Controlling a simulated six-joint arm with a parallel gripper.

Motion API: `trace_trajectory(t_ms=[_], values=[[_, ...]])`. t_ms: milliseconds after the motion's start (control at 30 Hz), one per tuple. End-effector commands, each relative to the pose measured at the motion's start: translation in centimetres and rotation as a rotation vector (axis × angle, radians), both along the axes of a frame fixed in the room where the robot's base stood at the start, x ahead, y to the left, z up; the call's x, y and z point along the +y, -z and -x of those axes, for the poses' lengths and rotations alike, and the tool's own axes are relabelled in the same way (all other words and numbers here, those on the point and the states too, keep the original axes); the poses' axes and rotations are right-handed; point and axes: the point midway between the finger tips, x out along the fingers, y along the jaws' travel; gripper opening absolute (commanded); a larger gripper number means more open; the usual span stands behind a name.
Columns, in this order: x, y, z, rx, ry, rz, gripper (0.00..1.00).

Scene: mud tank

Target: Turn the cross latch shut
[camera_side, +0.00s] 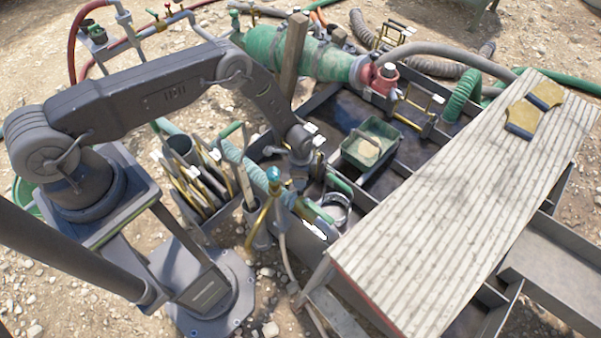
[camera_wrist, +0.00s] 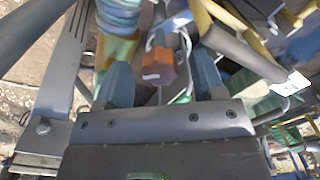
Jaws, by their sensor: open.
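My gripper (camera_wrist: 163,78) is open in the wrist view, with its two blue-grey fingers apart. An orange-brown faceted block (camera_wrist: 158,66) shows between and beyond the fingers, beside a pale bent metal part. I cannot tell whether this block belongs to the cross latch, and no clear cross shape shows in either view. In the side view, my gripper's wrist (camera_side: 300,140) points down near the left edge of the tank. Its fingertips are hard to make out there among the clutter.
A green tray (camera_side: 370,144) sits inside the tank, right of my wrist. A slatted board (camera_side: 465,200) covers the tank's right side. A wooden post (camera_side: 292,55) stands behind my arm. A teal-handled tap (camera_side: 273,180) and several rods crowd the left. Green-and-yellow parts fill the wrist view's upper edges.

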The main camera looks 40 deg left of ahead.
Motion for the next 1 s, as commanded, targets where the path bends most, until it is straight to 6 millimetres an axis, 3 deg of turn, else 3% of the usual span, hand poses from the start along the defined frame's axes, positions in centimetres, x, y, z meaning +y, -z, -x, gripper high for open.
trace_trajectory(t_ms=[200, 700, 1000], values=[[0.0, 0.02, 0.03, 0.0, 0.0, 0.0, 0.62], [0.0, 0.0, 0.03, 0.001, 0.0, 0.0, 0.14], [0.0, 0.0, 0.03, 0.001, -0.036, 0.0, 0.14]])
